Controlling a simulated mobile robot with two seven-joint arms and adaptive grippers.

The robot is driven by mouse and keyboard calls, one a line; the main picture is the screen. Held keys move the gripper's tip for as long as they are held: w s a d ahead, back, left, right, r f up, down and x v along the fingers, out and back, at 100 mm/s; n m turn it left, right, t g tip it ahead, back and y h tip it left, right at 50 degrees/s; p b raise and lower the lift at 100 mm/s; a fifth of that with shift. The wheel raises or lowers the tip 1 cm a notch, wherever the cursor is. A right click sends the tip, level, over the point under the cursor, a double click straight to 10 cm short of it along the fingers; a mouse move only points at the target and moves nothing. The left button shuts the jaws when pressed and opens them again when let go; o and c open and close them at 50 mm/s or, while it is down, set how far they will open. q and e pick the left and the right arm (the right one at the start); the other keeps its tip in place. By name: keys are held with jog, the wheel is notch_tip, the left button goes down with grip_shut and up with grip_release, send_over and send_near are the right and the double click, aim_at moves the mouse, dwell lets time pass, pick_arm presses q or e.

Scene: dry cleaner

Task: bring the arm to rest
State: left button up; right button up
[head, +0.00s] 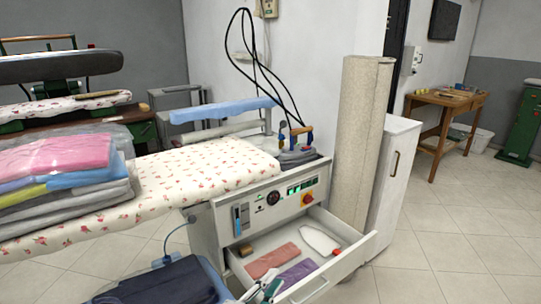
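My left gripper (267,290) shows only in part at the bottom edge of the head view, close to the front left corner of an open drawer (350,256). Its fingers are small and partly cut off, so I cannot tell whether it is open or shut, or whether it touches the drawer. My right gripper is not in view.
The pulled-out drawer holds a red cloth (272,260), a purple cloth (298,274) and a white iron-shaped plate (320,240). A floral ironing board (200,168) bears bagged folded clothes (60,165). Dark blue fabric (165,283) lies lower left. The tiled floor at right is clear.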

pick_arm(q)
jog(key=s+a+f+n+g+y+b, duration=0.25)
jog(key=s+a+f+n+b, duration=0.35)
jog(key=s+a+f, duration=0.6)
jog(key=s+a+f+n+g+y+b, duration=0.2)
jog(key=s+a+f+n+y+b, duration=0.15)
jog(key=s+a+f+n, duration=0.7)
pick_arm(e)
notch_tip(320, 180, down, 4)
pick_arm(q)
jog(key=shift+m+y, duration=0.55)
jog(key=shift+y, duration=0.05)
jog(key=shift+s+d+r+p, duration=0.3)
jog(key=shift+d+r+p, duration=0.4)
jog(key=shift+p, duration=2.85)
jog(key=shift+s+d+r+p, duration=0.4)
jog(key=shift+r+p, duration=0.45)
jog(key=shift+p, duration=2.65)
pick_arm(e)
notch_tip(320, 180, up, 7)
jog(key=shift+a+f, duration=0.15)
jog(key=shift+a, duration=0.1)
